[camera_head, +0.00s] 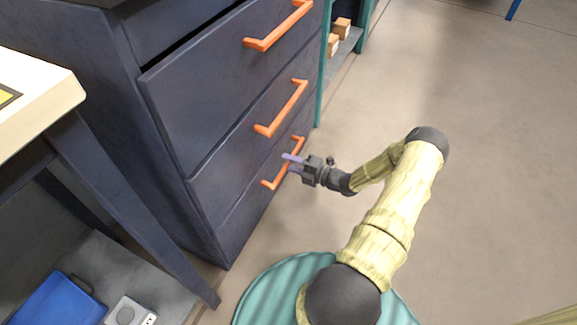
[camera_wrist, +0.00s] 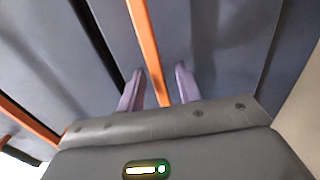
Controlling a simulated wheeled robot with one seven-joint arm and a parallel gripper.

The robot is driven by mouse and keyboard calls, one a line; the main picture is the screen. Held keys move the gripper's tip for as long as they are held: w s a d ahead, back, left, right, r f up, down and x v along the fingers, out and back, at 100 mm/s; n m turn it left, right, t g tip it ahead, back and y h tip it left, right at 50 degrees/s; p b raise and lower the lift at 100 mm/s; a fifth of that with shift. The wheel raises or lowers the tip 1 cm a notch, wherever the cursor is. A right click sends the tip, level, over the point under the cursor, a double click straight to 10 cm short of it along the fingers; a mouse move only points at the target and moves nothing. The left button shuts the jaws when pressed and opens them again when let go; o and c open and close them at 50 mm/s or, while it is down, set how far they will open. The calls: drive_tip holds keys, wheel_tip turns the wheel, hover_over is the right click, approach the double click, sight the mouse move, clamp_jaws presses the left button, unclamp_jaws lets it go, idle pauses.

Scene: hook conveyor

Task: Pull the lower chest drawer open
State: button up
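The dark blue chest (camera_head: 105,110) stands at the left centre in the head view, with drawers stacked one above another and orange bar handles. The lower drawer (camera_head: 240,222) has an orange handle (camera_head: 268,184) and looks shut. My gripper (camera_head: 289,163) is at this handle. In the wrist view, my gripper's two purple fingers (camera_wrist: 158,88) stand apart, with the orange handle (camera_wrist: 150,50) running between them. A gap shows on each side of the bar, so the fingers do not look closed on it.
The drawer above has its own orange handle (camera_head: 284,108). The top visible drawer (camera_head: 215,80) sticks out slightly. A teal shelf (camera_head: 347,45) with small boxes stands behind the chest. A table (camera_head: 45,95) is at the left. The floor (camera_head: 500,180) on the right is clear.

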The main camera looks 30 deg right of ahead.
drive_tip(key=shift+w+a, duration=0.25)
drive_tip(key=shift+w, duration=0.05)
clamp_jaws()
drive_tip(key=shift+d, duration=0.1)
